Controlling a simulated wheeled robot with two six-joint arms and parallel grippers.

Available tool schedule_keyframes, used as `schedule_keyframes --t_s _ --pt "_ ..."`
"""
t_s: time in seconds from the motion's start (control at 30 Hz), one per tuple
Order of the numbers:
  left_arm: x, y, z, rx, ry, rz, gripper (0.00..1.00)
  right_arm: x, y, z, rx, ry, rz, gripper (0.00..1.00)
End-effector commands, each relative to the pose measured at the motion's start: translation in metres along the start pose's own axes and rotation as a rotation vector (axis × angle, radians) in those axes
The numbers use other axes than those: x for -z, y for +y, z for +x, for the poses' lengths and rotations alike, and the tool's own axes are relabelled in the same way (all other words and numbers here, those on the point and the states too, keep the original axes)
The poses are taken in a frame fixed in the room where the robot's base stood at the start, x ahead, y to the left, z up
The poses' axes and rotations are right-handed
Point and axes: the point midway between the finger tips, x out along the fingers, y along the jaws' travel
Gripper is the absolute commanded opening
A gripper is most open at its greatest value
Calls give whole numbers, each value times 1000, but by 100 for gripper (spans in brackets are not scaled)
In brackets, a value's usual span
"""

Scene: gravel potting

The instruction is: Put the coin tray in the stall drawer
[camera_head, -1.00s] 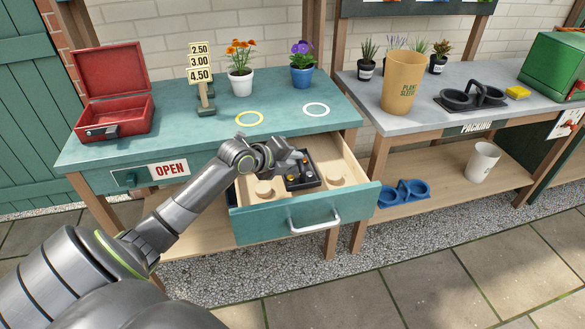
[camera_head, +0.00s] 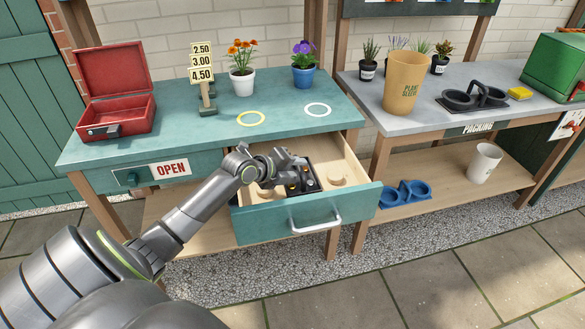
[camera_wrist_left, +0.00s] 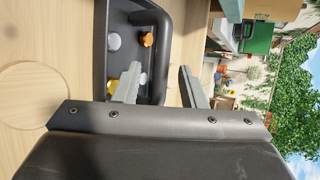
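The black coin tray (camera_head: 311,181), with silver and orange-gold coins in it, lies inside the open stall drawer (camera_head: 262,224). In the left wrist view the tray (camera_wrist_left: 115,77) fills the upper middle, over the drawer's pale wooden floor (camera_wrist_left: 38,60). My left gripper (camera_head: 291,166) is at the tray. In the wrist view its fingers (camera_wrist_left: 160,84) are spread, one over the tray's inside and one beyond its side wall, with gaps to the wall. Whether the fingertips touch the tray is unclear. The arm hides part of the tray in the head view. My right gripper is not in view.
The teal counter (camera_head: 170,135) above holds a red cash box (camera_head: 118,115), a price sign (camera_head: 202,75) and potted flowers. A grey packing table (camera_head: 440,115) stands to the right.

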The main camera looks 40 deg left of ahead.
Motion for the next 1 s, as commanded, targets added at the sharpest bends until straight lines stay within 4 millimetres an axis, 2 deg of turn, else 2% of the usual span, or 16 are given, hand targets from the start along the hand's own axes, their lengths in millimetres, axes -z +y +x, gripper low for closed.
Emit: schedule_keyframes --t_s 0.17,0.7,1.0 --pt "-1 -2 -5 -1 -1 2 37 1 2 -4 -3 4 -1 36" --pt "-1 -2 -98 -5 0 6 37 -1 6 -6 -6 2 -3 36" --pt "-1 -2 -120 -2 0 2 37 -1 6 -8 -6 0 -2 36"
